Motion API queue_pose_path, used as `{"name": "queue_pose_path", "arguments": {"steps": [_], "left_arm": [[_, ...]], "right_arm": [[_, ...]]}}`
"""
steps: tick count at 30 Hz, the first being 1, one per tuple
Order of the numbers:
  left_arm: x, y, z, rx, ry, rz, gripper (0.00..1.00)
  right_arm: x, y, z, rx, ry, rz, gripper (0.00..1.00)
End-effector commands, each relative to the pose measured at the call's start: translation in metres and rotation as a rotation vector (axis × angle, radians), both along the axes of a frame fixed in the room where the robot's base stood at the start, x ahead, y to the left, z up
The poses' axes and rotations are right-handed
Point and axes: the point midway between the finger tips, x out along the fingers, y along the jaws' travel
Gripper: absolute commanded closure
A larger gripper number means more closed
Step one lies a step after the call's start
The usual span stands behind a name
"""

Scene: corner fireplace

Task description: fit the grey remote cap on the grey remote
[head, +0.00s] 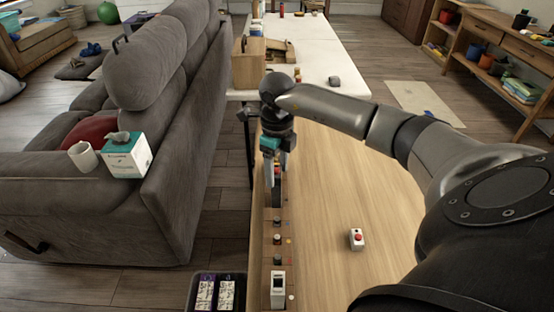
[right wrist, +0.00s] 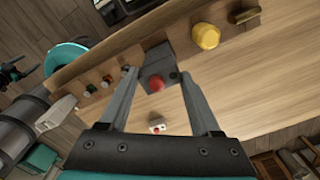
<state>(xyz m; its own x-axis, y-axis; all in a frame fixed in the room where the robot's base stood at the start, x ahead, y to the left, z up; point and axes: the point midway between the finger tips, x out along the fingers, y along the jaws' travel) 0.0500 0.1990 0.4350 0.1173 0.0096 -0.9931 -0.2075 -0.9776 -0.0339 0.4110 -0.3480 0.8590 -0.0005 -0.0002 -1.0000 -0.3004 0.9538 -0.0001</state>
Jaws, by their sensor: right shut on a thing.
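My right gripper (head: 273,168) hangs over the left edge strip of the wooden table, its fingers pointing down. In the right wrist view its fingertips (right wrist: 157,72) flank a dark grey block (right wrist: 158,62) with a red round part at its near end; it is shut on this block. I cannot tell for certain whether this block is the grey remote cap. A small pale box with a red button (head: 357,239) lies apart on the table to the right; it also shows in the right wrist view (right wrist: 157,126). My left gripper is not seen.
A pale device with a dark window (head: 278,288) and small dark knobs (head: 277,239) line the table's left edge. A yellow object (right wrist: 206,36) stands beside the grey block in the wrist view. A sofa (head: 190,150) is left of the table. The table's middle is mostly clear.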

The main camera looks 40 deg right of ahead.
Motion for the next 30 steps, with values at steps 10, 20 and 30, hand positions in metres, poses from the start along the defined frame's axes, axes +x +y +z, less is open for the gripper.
{"name": "queue_pose_path", "arguments": {"steps": [10, 20, 30], "left_arm": [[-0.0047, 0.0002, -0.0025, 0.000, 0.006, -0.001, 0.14], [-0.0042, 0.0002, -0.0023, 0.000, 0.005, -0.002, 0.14], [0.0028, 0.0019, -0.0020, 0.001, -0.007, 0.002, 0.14]], "right_arm": [[-0.0001, 0.0000, -0.0037, 0.000, 0.001, 0.000, 0.24], [0.0000, 0.0001, -0.0036, 0.000, 0.000, 0.000, 0.01], [0.0000, 0.0002, -0.0035, 0.000, 0.000, 0.000, 0.01]]}}
